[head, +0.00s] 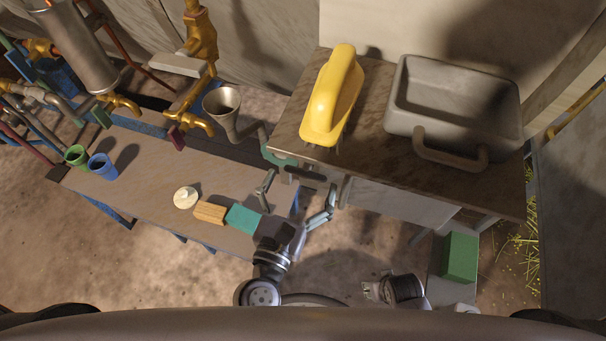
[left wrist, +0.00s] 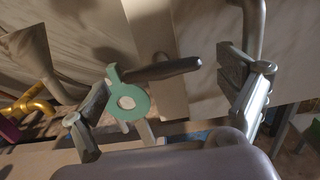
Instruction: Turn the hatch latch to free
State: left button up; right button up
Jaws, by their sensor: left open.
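The hatch latch shows in the left wrist view as a green ring (left wrist: 117,104) around a pale hub, with a dark handle (left wrist: 165,70) pointing right and slightly up. In the head view its green part (head: 277,157) is partly hidden at the left end of the raised counter, with the dark handle (head: 306,173) below it. My left gripper (head: 300,190) is open, its fingers apart on either side of the handle. In the wrist view the jaws (left wrist: 168,85) are empty, and no finger visibly touches the handle.
A funnel (head: 222,101) stands left of the latch. The lower table (head: 140,165) holds cups, a disc and blocks. A green block (head: 460,257) is at right.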

pick_arm(q)
jog(key=shift+x, duration=0.8)
jog(key=shift+c, duration=0.4)
jog(key=c, duration=1.1)
